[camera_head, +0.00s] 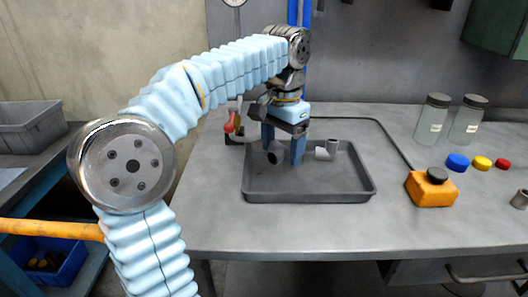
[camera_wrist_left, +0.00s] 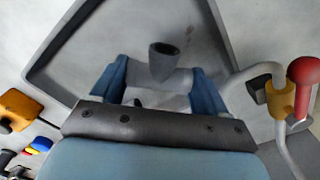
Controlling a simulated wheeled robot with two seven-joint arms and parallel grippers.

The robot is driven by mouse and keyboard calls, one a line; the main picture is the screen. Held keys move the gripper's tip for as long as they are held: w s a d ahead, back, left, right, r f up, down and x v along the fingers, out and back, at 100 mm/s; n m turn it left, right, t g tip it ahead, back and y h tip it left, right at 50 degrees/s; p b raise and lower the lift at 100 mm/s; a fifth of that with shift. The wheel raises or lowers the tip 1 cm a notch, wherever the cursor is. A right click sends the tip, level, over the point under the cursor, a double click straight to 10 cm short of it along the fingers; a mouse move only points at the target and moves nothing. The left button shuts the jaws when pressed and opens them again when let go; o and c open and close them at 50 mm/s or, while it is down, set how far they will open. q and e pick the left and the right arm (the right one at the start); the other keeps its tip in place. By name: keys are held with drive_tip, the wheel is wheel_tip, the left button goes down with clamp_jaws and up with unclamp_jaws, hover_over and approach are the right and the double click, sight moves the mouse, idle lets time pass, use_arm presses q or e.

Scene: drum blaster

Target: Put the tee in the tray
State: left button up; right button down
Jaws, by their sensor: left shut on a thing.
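The grey pipe tee (camera_wrist_left: 170,78) is between the fingers of my left gripper (camera_wrist_left: 160,80), with its dark open branch pointing to the top of the wrist view. In the head view its dark opening (camera_head: 276,154) shows between the blue fingers of the left gripper (camera_head: 283,150), which point down. The gripper is shut on it, inside the outline of the grey tray (camera_head: 310,196). I cannot tell whether the tee touches the tray floor. My right gripper is not in view.
Another grey pipe fitting (camera_head: 331,146) shows in the tray, right of the fingers. A red-handled valve (camera_head: 232,122) stands at the tray's left. An orange box (camera_head: 431,190), coloured caps (camera_head: 457,162) and glass jars (camera_head: 431,120) are on the right. The front bench strip is clear.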

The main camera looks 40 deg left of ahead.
sight(280, 159)
use_arm(q)
drive_tip(key=shift+a+f, duration=0.1)
drive_tip(key=shift+a, duration=0.1)
wheel_tip(280, 159, down, 3)
drive_tip(key=b, duration=0.3)
drive_tip(key=shift+s+f, duration=0.15)
drive_tip(key=shift+w+f, duration=0.2)
drive_tip(key=shift+s+r, duration=0.1)
drive_tip(key=shift+r, duration=0.15)
drive_tip(key=shift+f, duration=0.2)
drive_tip(key=o, duration=1.4)
